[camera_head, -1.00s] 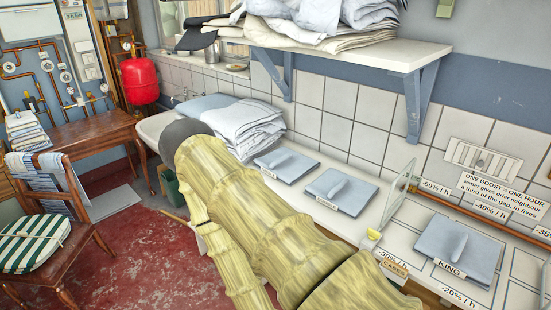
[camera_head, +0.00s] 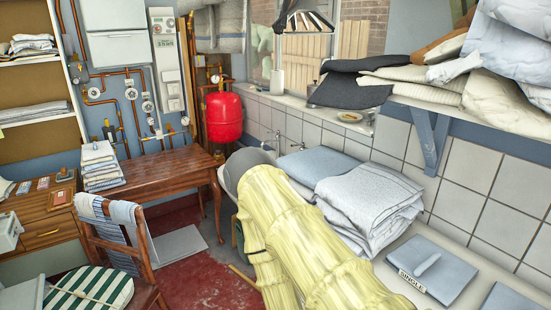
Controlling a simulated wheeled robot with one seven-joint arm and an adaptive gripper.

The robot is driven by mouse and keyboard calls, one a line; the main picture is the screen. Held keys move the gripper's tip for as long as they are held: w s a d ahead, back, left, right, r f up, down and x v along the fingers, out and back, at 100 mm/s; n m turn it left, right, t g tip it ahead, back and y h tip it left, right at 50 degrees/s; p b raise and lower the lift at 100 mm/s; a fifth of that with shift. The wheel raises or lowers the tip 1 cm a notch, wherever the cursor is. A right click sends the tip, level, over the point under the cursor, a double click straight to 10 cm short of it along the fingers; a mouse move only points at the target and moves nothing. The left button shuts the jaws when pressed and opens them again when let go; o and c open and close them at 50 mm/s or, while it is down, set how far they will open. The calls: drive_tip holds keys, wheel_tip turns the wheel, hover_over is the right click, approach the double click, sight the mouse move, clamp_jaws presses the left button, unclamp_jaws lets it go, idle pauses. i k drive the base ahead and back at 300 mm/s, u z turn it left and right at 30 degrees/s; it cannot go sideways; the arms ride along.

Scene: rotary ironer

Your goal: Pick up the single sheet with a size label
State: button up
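The folded blue-grey sheet (camera_head: 450,266) with a white label reading "SINGLE" lies flat on the white counter at the lower right. A slim raised piece like a handle stands up from its top. A second similar blue-grey sheet (camera_head: 508,299) lies to its right, cut off by the bottom edge, its label out of view. My yellow ribbed arm crosses the lower middle of the view, to the left of the single sheet and apart from it in the picture. My gripper is not visible.
A thick stack of folded white-blue linen (camera_head: 368,208) sits on the counter behind the single sheet. A shelf bracket (camera_head: 430,140) and linen-laden shelf hang above. At left are a wooden table (camera_head: 160,160), a chair (camera_head: 145,255) and a red tank (camera_head: 223,117). Red floor is partly clear.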

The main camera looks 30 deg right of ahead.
sight(436, 272)
drive_tip(key=i, duration=2.2)
drive_tip(key=z, duration=4)
drive_tip(key=i, duration=0.5)
drive_tip(key=u, duration=0.05)
